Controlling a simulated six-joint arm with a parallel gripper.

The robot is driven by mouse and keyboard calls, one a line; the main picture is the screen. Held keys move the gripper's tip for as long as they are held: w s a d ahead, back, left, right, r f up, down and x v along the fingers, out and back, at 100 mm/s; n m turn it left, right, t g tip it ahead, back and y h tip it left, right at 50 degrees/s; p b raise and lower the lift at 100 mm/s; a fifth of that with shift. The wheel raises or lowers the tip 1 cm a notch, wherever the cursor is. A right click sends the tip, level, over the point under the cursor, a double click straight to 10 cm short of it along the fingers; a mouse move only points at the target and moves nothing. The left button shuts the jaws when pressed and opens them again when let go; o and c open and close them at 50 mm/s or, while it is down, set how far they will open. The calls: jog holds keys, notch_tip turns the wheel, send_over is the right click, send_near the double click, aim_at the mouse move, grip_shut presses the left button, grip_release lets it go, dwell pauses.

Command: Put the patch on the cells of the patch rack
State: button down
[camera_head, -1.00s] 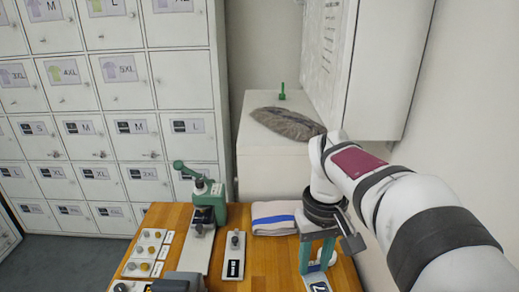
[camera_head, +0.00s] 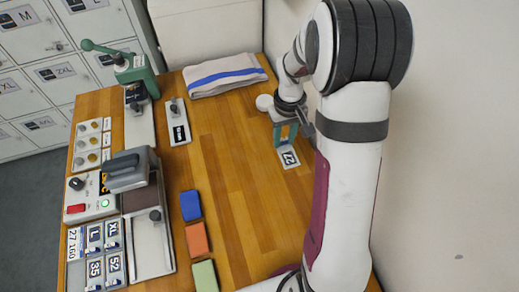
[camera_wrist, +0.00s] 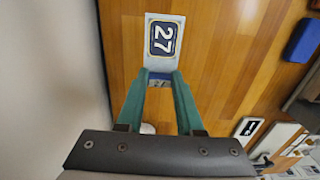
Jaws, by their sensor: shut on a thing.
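In the wrist view the patch (camera_wrist: 164,40) sticks out past my fingertips. My gripper (camera_head: 286,141) is shut on its near end, with green fingers (camera_wrist: 160,80) on either side. I cannot tell whether the patch touches the tabletop. The patch rack (camera_head: 103,250) is at the front left of the table, far from my gripper. Its cells show pieces marked L, XL, 35 and 52, beside a strip reading 27 160.
A heat press (camera_head: 130,172) stands behind the rack. Blue (camera_head: 191,205), orange (camera_head: 197,240) and green (camera_head: 205,276) blocks lie to its right. A green hand press (camera_head: 135,75), a black-labelled plate (camera_head: 179,130) and a folded towel (camera_head: 228,80) are farther back. The table's middle is clear.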

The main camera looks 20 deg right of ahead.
send_over(259, 155)
notch_tip(259, 155, down, 4)
jog(key=shift+s+d+r, duration=0.1)
jog(key=shift+s+d, duration=0.05)
jog(key=shift+w+a+f, duration=0.1)
jog(key=shift+f, duration=1)
jog(key=shift+w+a+f, duration=0.1)
jog(key=shift+f, duration=0.95)
jog(key=shift+f, duration=0.1)
jog(key=c, duration=0.5)
grip_release()
jog(key=shift+c, duration=0.2)
